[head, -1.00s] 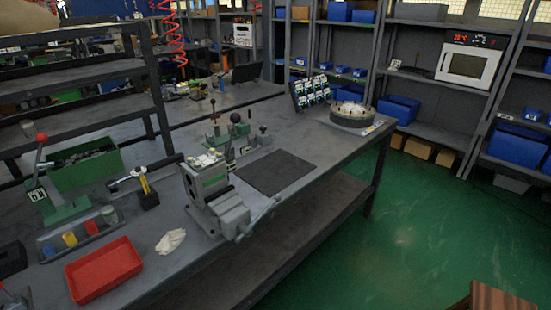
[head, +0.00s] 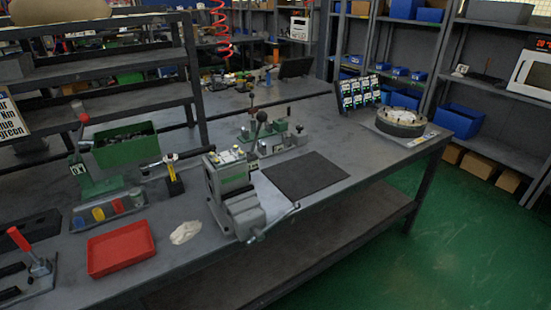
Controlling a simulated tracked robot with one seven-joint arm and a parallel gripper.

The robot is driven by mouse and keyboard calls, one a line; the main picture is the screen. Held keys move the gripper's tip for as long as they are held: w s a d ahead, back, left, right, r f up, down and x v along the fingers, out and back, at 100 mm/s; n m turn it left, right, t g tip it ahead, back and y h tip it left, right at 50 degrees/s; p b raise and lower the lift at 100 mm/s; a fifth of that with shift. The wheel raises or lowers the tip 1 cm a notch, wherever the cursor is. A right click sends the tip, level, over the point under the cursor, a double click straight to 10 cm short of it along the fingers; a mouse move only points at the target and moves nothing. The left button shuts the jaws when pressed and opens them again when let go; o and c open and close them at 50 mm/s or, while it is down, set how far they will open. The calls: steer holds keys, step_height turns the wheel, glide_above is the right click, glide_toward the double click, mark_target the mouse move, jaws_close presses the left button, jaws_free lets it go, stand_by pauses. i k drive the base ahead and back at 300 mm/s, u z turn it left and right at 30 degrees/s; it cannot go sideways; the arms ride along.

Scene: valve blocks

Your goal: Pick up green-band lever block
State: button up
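I cannot single out a green-band lever block with certainty; a green band is too small to tell. Behind the vise (head: 240,200) on the bench, a green fixture (head: 275,142) carries upright levers with dark knobs. The vise has a green-marked body with small pale parts on top. At the left, a green hand press (head: 90,182) has a lever with a red knob. A red-handled toggle clamp (head: 35,265) stands at the near left edge. My gripper is not in view.
A red tray (head: 120,250), a white rag (head: 186,232) and a grey rack with coloured cups (head: 78,219) lie on the near bench. A black mat (head: 322,178) right of the vise is bare. A round fixture (head: 400,122) stands at the far right end. Green floor is open at right.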

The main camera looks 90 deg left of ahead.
mark_target(233, 173)
steer(key=u, duration=0.2)
steer(key=k, duration=2.35)
steer(key=u, duration=1.2)
steer(key=i, duration=1.45)
steer(key=z, duration=0.1)
